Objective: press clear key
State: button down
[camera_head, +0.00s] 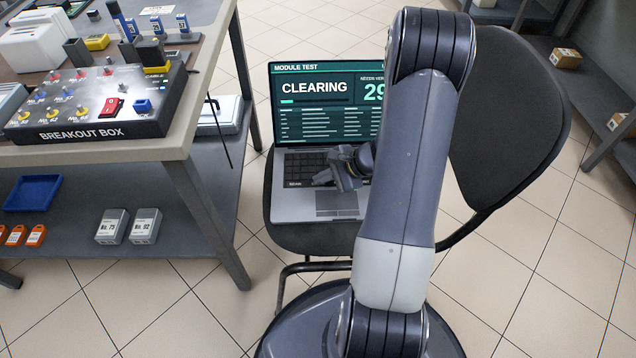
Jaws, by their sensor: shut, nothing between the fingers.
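A laptop (298,206) stands open on a dark chair in the middle of the view. Its screen (315,115) is headed MODULE TEST and reads CLEARING, with a short green bar below and a number that starts with 29, partly hidden by my arm. The keyboard (302,164) is partly covered by my gripper and arm. My gripper (322,180) is shut and empty, low over the keyboard's lower part. I cannot tell whether its tips touch a key. The clear key cannot be made out.
A workbench (180,140) at the left carries a breakout box (95,100) with a red switch and several jacks. The chair's backrest (510,120) rises at the right behind my arm. A shelf (590,100) stands far right. Tiled floor is free between.

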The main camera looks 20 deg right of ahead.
jog(key=shift+r, duration=0.1)
jog(key=shift+r+p, duration=0.4)
jog(key=shift+r, duration=0.25)
notch_tip(320, 180, up, 5)
jog(key=p, duration=0.3)
jog(key=shift+p, duration=0.3)
dwell(0.7)
